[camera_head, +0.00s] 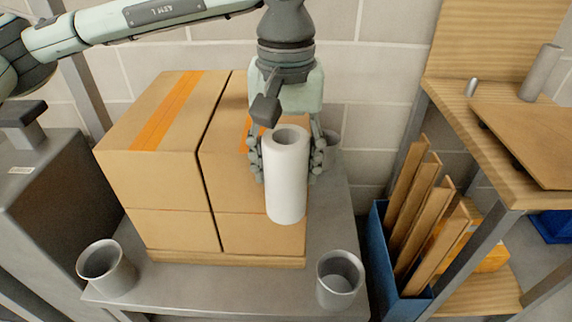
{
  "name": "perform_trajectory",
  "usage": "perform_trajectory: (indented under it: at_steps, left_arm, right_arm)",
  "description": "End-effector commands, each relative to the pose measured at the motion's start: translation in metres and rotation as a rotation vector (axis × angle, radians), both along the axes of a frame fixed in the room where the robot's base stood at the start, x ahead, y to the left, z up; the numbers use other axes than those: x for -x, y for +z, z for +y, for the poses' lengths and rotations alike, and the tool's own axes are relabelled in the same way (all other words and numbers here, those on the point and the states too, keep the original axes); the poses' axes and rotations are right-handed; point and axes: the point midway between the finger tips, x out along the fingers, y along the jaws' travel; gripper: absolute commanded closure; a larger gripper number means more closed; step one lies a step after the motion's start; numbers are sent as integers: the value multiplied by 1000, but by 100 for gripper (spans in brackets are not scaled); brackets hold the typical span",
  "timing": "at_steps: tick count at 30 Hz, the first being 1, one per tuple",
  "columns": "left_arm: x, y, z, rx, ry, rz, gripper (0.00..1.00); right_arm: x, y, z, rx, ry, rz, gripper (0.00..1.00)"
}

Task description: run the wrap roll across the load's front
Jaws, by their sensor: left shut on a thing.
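The wrap roll (286,182) is a white upright cylinder with a hollow core at its top. My left gripper (287,158) is shut on the wrap roll, with its fingers on both sides of the roll. The load is a block of brown cartons (155,180) with orange tape, stacked on a thin wooden board (225,259). The roll stands in front of the load's right part and hides some of it. I cannot tell whether the roll touches the cartons. No film is visible across the front. My right gripper is not in view.
The load rests on a grey table (220,293). Grey cups stand at its front left (107,268) and front right (340,279) corners. A dark grey cabinet (55,205) is at left. A blue bin (381,245) with cardboard pieces and a wooden bench (465,95) are at right.

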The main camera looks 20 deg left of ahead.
Motion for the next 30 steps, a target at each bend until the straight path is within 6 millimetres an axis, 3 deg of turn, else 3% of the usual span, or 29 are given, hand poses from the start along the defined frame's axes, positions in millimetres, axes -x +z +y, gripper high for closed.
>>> perform_trajectory:
  at_steps: [11,30]
  left_arm:
    - [-3,0,2,1,1,-1,77]
    - [4,0,32,1,2,-1,77]
  right_arm:
    - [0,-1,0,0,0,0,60]
    - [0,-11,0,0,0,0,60]
